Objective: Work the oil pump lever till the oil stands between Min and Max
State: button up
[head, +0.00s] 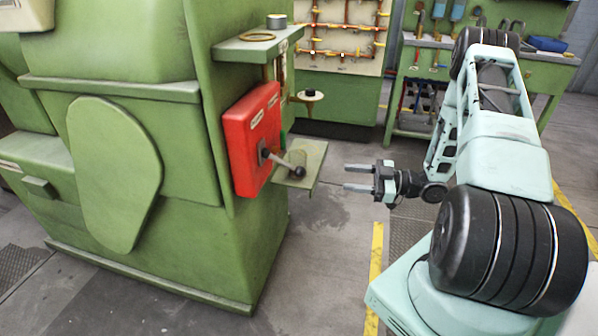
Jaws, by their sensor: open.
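A red box (252,138) with small labels is fixed to the side of the green machine. A dark lever (281,163) comes out of its front and ends in a round black knob (299,172). The lever slopes slightly down to the right. My gripper (357,177) is open and empty to the right of the knob, its two fingers pointing left at it, with a gap between. No oil level or Min and Max marks can be made out at this size.
A small green ledge (309,166) sits behind the knob. A green shelf (240,48) above the box holds a ring and a round tin (277,21). A workbench with tools (545,62) stands at the back right. The floor (325,245) between machine and arm is clear.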

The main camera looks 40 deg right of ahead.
aim_at(292, 166)
jog(key=p+x, duration=0.3)
jog(key=x, duration=1.2)
grip_shut()
jog(key=r+p, duration=0.1)
jog(key=r+g+h+p, duration=0.1)
jog(key=shift+s+d+r+p, duration=0.15)
jog(key=shift+s+d+p, duration=0.1)
jog(key=shift+p, duration=0.15)
notch_tip(292, 166, up, 3)
jog(key=g+h+p, duration=0.1)
jog(key=p, duration=0.1)
jog(key=g+h+p, duration=0.1)
jog(key=p, duration=0.2)
jog(key=shift+s+r+g+h, duration=0.15)
jog(key=shift+r+g+h, duration=0.1)
jog(key=shift+g+h, duration=0.15)
jog(key=r+g+h+p, duration=0.1)
jog(key=p, duration=0.1)
jog(key=r+g+p, duration=0.1)
jog(key=p, duration=0.1)
jog(key=shift+w+r+m+g+h, duration=0.2)
jog(key=shift+r+m+g+h, duration=0.1)
jog(key=shift+h, duration=0.1)
jog(key=shift+w+a+r+p, duration=0.15)
jog(key=shift+w+r+p, duration=0.05)
jog(key=shift+r+p, duration=0.25)
